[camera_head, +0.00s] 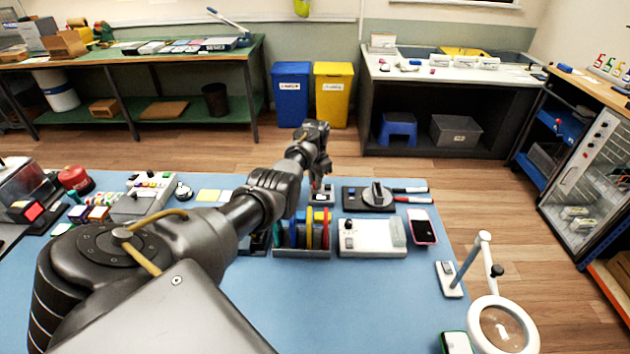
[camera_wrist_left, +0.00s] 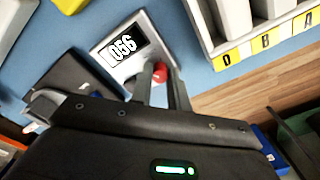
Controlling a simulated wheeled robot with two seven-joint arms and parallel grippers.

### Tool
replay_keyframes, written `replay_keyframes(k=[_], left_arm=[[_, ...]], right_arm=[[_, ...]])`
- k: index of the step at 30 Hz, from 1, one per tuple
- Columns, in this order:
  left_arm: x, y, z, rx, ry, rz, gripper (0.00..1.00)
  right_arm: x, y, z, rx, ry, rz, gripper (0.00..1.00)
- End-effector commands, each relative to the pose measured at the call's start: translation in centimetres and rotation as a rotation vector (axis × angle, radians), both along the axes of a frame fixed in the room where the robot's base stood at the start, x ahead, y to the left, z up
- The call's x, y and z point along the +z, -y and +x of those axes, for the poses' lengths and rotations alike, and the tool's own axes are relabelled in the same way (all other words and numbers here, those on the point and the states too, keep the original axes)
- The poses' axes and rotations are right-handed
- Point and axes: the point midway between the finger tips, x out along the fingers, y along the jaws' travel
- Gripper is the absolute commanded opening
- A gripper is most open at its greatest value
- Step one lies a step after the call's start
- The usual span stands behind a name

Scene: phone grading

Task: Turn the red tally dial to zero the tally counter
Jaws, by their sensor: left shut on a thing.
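The tally counter (camera_wrist_left: 108,57) is a small light-grey box on the blue mat, with a black and white display (camera_wrist_left: 124,45) that seems to read 056. Its red tally dial (camera_wrist_left: 160,72) sits at one end and shows between my left fingertips. My left gripper (camera_wrist_left: 164,80) is shut on the dial, which its fingers partly hide. In the head view the counter (camera_head: 321,199) stands near the mat's far edge, with my left gripper (camera_head: 317,184) reaching down to it. My right gripper is in no view.
A dark plate with a round grey part (camera_head: 377,195) stands right of the counter. A rack of coloured discs (camera_head: 302,253) and a white device (camera_head: 373,238) are nearer. Bare mat (camera_head: 350,300) is in front.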

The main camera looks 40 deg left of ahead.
Motion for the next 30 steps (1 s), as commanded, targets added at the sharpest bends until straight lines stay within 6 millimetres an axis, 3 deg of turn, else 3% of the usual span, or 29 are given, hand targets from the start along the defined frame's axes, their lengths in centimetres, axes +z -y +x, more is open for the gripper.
replay_keyframes(k=[11,30], left_arm=[[0.10,-0.01,0.02,-0.178,0.000,-0.002,0.00],[-0.13,-0.02,0.04,-0.779,0.000,-0.001,0.00]], right_arm=[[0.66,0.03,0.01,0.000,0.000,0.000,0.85],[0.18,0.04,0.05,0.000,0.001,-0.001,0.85]])
